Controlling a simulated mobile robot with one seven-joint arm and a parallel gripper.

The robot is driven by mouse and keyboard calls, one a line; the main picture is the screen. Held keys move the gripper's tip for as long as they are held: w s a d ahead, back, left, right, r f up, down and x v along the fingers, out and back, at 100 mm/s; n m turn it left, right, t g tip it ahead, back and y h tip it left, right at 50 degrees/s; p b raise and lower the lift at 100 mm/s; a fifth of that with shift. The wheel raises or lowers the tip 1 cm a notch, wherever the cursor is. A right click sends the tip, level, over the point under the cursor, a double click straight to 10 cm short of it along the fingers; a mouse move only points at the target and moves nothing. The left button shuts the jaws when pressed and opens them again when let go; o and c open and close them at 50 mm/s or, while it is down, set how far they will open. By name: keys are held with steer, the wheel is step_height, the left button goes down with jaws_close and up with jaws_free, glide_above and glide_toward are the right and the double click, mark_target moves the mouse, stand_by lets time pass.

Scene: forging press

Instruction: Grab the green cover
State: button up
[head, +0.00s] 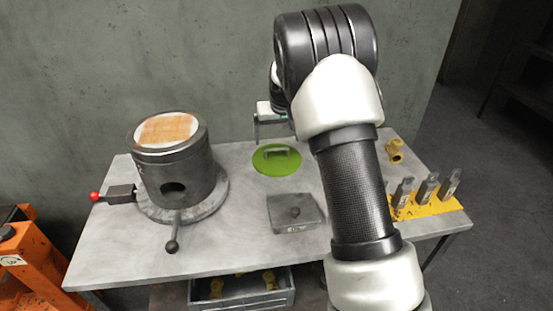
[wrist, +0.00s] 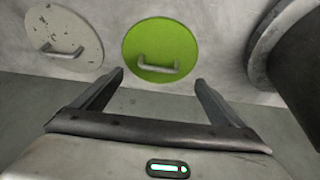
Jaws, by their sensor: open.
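The green cover (head: 275,168) is a flat round disc lying on the grey table, with a small bar handle on top. In the wrist view the green cover (wrist: 160,38) lies just beyond the fingertips, its handle roughly centred between them. My gripper (head: 270,130) is above the table, behind the cover in the head view and partly hidden by my arm. In the wrist view my gripper (wrist: 158,78) has its two fingers wide apart with nothing between them. It is apart from the cover.
A dark cylinder (head: 185,178) with a red-knobbed lever stands on the left. A grey box (head: 294,214) lies in front of the cover. A yellow rack (head: 430,208) with dark blocks is at right. The wrist view shows a whitish disc (wrist: 60,32) with a handle beside the cover.

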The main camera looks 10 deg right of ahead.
mark_target(277, 150)
steer(key=x, duration=0.3)
steer(key=shift+w+f, duration=0.2)
steer(key=shift+f, duration=0.05)
steer(key=shift+x, duration=2.7)
steer(key=shift+s+d, duration=0.1)
steer(key=shift+d, duration=0.05)
steer(key=shift+c, duration=0.3)
steer(key=c, duration=1.4)
steer(key=shift+r, duration=0.1)
steer(key=shift+c, duration=0.8)
